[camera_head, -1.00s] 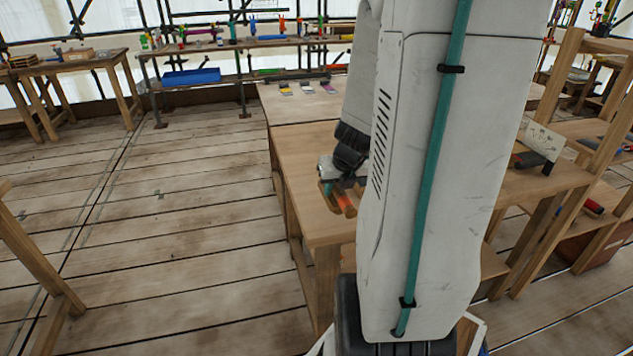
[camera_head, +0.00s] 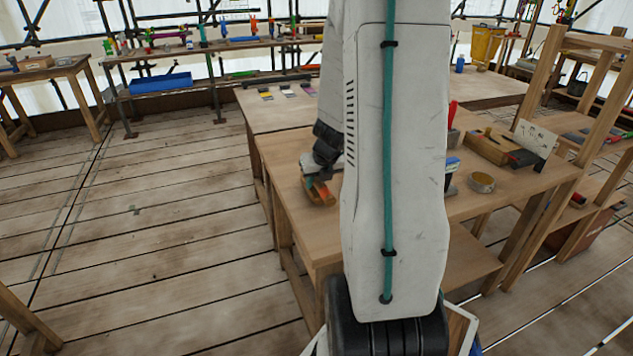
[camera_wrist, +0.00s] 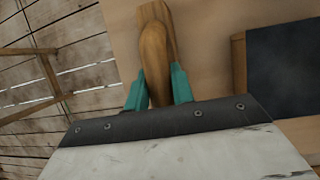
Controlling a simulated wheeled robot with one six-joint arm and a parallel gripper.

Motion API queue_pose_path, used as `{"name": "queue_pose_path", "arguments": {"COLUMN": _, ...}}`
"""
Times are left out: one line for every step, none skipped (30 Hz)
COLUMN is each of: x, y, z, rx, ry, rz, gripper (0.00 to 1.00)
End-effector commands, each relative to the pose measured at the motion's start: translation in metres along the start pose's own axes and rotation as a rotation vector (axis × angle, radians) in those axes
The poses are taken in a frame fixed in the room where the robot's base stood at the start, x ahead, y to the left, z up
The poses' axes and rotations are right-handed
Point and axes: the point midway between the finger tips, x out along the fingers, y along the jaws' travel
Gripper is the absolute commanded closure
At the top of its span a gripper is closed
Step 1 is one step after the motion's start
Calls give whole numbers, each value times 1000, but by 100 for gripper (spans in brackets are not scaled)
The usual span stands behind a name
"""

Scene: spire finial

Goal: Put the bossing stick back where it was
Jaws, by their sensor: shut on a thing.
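The bossing stick (camera_wrist: 155,50), a brown wooden tool with a rounded body, is between the teal fingers of my gripper (camera_wrist: 157,85) in the wrist view. My gripper is shut on it. I cannot tell whether the stick touches the bench top. My arm hides the middle of the bench in the head view.
A dark panel with a wooden edge (camera_wrist: 285,70) lies right of the stick in the wrist view. A round tin (camera_head: 481,182) and a wooden block (camera_head: 486,148) stand on the bench's right part. Swatches (camera_head: 288,91) lie farther back. The floor to the left is clear.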

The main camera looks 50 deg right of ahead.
Motion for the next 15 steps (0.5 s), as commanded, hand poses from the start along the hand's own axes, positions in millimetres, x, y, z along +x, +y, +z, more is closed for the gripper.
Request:
{"name": "queue_pose_path", "arguments": {"x": 4, "y": 1, "z": -2, "rx": 0, "ry": 1, "rz": 1, "gripper": 100}}
{"name": "queue_pose_path", "arguments": {"x": 6, "y": 1, "z": -2, "rx": -2, "ry": 0, "rz": 1, "gripper": 100}}
{"name": "queue_pose_path", "arguments": {"x": 7, "y": 1, "z": -3, "rx": -2, "ry": 0, "rz": 1, "gripper": 100}}
{"name": "queue_pose_path", "arguments": {"x": 7, "y": 1, "z": -3, "rx": -2, "ry": -1, "rz": 0, "gripper": 100}}
{"name": "queue_pose_path", "arguments": {"x": 7, "y": 1, "z": -3, "rx": -2, "ry": -1, "rz": 0, "gripper": 100}}
{"name": "queue_pose_path", "arguments": {"x": 7, "y": 0, "z": -3, "rx": -2, "ry": -1, "rz": 0, "gripper": 100}}
{"name": "queue_pose_path", "arguments": {"x": 7, "y": 0, "z": -3, "rx": -2, "ry": -2, "rz": 0, "gripper": 100}}
{"name": "queue_pose_path", "arguments": {"x": 7, "y": 0, "z": -3, "rx": -2, "ry": -2, "rz": 0, "gripper": 100}}
{"name": "queue_pose_path", "arguments": {"x": 7, "y": 0, "z": -3, "rx": -2, "ry": -2, "rz": 0, "gripper": 100}}
{"name": "queue_pose_path", "arguments": {"x": 7, "y": 0, "z": -3, "rx": -1, "ry": -2, "rz": -1, "gripper": 100}}
{"name": "queue_pose_path", "arguments": {"x": 8, "y": 0, "z": -3, "rx": -1, "ry": -1, "rz": -1, "gripper": 100}}
{"name": "queue_pose_path", "arguments": {"x": 8, "y": -1, "z": -3, "rx": -1, "ry": -1, "rz": -1, "gripper": 100}}
{"name": "queue_pose_path", "arguments": {"x": 9, "y": -1, "z": -4, "rx": -1, "ry": -1, "rz": -1, "gripper": 100}}
{"name": "queue_pose_path", "arguments": {"x": 9, "y": -1, "z": -4, "rx": -1, "ry": -1, "rz": -1, "gripper": 70}}
{"name": "queue_pose_path", "arguments": {"x": 9, "y": -1, "z": -4, "rx": -1, "ry": -1, "rz": -1, "gripper": 59}}
